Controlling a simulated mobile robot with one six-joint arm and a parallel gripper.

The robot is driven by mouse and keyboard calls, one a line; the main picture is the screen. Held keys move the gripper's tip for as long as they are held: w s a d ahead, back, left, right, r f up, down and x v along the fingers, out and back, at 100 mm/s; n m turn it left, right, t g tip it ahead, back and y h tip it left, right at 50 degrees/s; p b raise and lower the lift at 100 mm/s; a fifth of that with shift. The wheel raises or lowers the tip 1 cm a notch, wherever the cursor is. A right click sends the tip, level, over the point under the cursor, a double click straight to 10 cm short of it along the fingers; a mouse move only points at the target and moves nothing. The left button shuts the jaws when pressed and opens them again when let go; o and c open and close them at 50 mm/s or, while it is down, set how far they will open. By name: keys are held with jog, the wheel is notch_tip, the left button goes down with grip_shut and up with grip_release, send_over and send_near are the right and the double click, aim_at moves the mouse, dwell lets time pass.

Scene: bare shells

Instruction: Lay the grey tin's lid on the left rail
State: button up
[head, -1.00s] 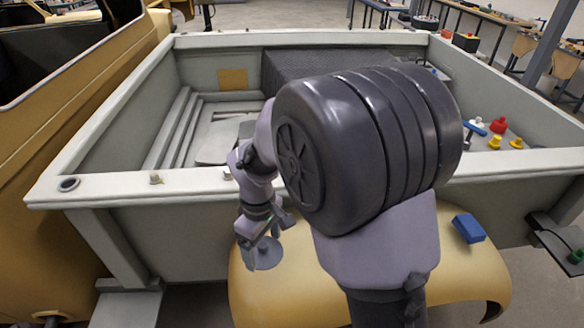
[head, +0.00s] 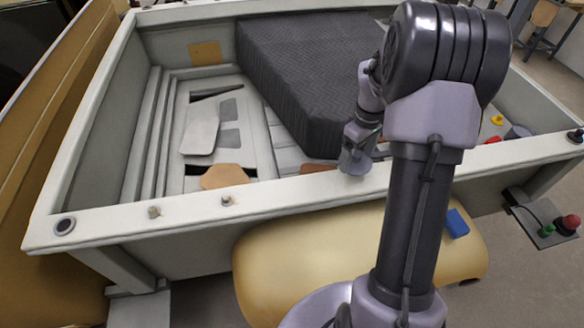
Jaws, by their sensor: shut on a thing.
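My gripper (head: 356,151) is at the near rail, right of the middle of the head view. It is shut on a small grey disc, the lid (head: 354,166), which shows just below the fingers. The lid overlaps the near rail in the picture; I cannot tell whether it touches it. The left rail (head: 84,114) is the pale top edge on the left of the open body shell, well left of my gripper, and looks bare. I cannot make out the grey tin for sure; a grey object (head: 517,131) sits inside the shell at the right, partly hidden.
The near rail (head: 285,190) carries small knobs and a dark ring (head: 65,226) at its left corner. A dark ribbed block (head: 300,75) fills the shell's middle. A yellow curved panel (head: 300,250) with a blue block (head: 457,223) stands in front. A control box (head: 545,232) is at the right.

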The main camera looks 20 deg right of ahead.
send_over(302, 189)
jog(key=shift+d+f, duration=0.25)
jog(key=shift+f, duration=0.4)
jog(key=shift+a+f, duration=0.2)
jog(key=shift+a, duration=0.1)
notch_tip(302, 189, down, 3)
jog(key=shift+s+r, duration=0.1)
jog(key=shift+f, duration=0.25)
jog(key=o, duration=1.2)
